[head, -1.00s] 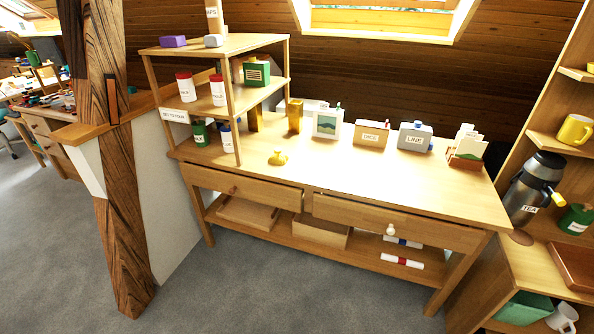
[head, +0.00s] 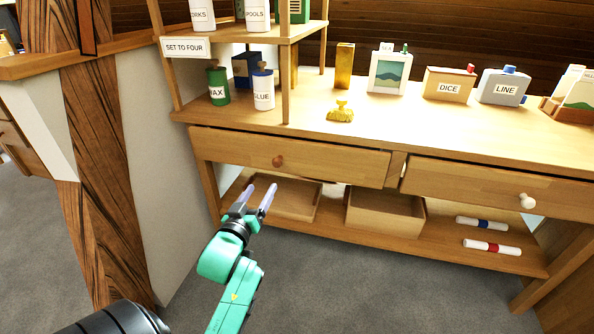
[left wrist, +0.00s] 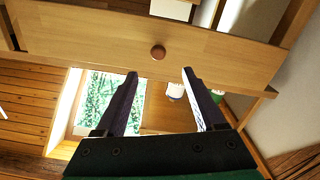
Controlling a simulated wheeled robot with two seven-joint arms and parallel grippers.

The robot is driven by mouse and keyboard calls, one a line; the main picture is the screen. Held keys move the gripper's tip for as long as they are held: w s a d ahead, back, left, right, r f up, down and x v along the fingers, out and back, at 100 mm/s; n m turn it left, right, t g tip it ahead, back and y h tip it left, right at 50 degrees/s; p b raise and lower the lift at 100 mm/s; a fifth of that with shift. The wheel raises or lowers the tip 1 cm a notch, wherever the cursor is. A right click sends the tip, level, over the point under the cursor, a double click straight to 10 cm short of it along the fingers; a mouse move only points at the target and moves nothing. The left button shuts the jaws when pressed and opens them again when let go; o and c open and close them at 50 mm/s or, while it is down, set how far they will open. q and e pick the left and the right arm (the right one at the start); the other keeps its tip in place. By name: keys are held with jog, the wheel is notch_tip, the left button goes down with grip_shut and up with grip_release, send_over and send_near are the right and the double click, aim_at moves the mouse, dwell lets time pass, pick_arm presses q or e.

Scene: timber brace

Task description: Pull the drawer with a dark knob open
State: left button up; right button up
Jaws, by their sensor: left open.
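The left drawer (head: 330,161) under the workbench has a dark reddish-brown knob (head: 278,161). I cannot tell if its front stands slightly out. My left gripper (head: 260,190) is open and empty, below and slightly left of the knob in the head view, apart from it. In the left wrist view the knob (left wrist: 158,52) shows on the drawer front (left wrist: 215,55), beyond and between the two open fingers (left wrist: 160,88). The right drawer (head: 465,186) has a white knob (head: 527,201). My right gripper is not in view.
A lower shelf (head: 440,240) holds two open wooden trays (head: 385,213) and two marker-like rolls (head: 492,246). A dark-grained timber post (head: 105,170) and a white panel (head: 165,160) stand at the left. The floor in front is clear.

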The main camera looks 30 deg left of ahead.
aim_at(276, 166)
pick_arm(q)
jog(key=x, duration=0.3)
jog(key=b+x, duration=0.1)
jog(key=x, duration=0.2)
jog(key=shift+w+d, duration=0.1)
jog(key=shift+w, duration=0.3)
jog(key=b+x, duration=0.1)
jog(key=x, duration=0.5)
jog(key=shift+w+a+b, duration=0.2)
jog(key=shift+w+b, duration=0.05)
jog(key=shift+b, duration=0.1)
grip_shut()
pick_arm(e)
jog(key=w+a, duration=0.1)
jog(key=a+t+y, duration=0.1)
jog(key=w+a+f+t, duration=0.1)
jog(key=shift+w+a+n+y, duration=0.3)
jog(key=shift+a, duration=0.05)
